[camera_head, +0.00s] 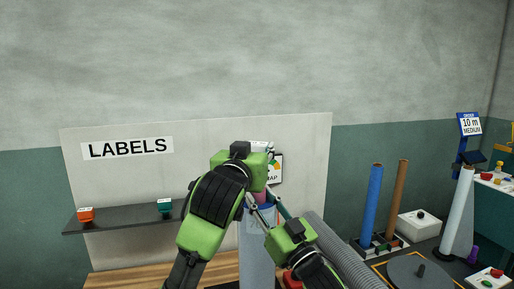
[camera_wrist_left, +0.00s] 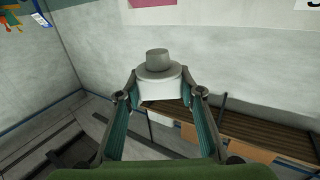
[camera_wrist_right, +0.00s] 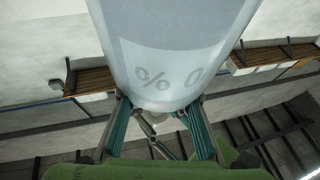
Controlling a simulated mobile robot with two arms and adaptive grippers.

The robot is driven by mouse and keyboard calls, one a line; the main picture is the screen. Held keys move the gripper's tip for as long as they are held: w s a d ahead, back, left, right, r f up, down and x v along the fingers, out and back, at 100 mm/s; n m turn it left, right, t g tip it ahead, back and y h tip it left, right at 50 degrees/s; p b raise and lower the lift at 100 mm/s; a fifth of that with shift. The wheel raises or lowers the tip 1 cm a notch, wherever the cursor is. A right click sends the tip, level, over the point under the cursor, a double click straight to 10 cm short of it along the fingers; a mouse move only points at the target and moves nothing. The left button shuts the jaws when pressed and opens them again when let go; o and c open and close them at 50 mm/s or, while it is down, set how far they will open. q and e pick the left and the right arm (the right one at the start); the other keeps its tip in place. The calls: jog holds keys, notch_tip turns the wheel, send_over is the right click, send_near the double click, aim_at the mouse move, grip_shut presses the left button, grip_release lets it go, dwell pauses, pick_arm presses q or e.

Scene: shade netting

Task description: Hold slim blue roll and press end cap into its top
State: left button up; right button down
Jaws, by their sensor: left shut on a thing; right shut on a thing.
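My left gripper (camera_head: 260,195) is above a pale blue-grey upright roll (camera_head: 256,255) in the head view. In the left wrist view the left gripper (camera_wrist_left: 158,95) is shut on a white end cap (camera_wrist_left: 160,88) with a grey stepped knob. My right gripper (camera_head: 262,218) reaches in from the lower right, close below the left one. In the right wrist view the right gripper (camera_wrist_right: 158,108) is shut on the pale roll (camera_wrist_right: 175,45), which fills the upper middle and bears grey print. The grippers hide the roll's top, so I cannot tell whether the cap touches it.
A blue roll (camera_head: 371,205) and a brown roll (camera_head: 400,200) stand in a rack at the right, beside a white box (camera_head: 418,224). A white roll (camera_head: 458,215) stands farther right. A grey ribbed hose (camera_head: 335,245) runs near my right arm. A dark shelf (camera_head: 125,217) is at the left.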

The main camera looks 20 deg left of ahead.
pick_arm(q)
jog(key=shift+f, duration=1.75)
jog(key=shift+f, duration=0.85)
jog(key=shift+f, duration=0.25)
jog(key=shift+f, duration=0.25)
jog(key=shift+f, duration=0.2)
dwell(0.4)
jog(key=o, duration=1)
jog(key=shift+r, duration=0.1)
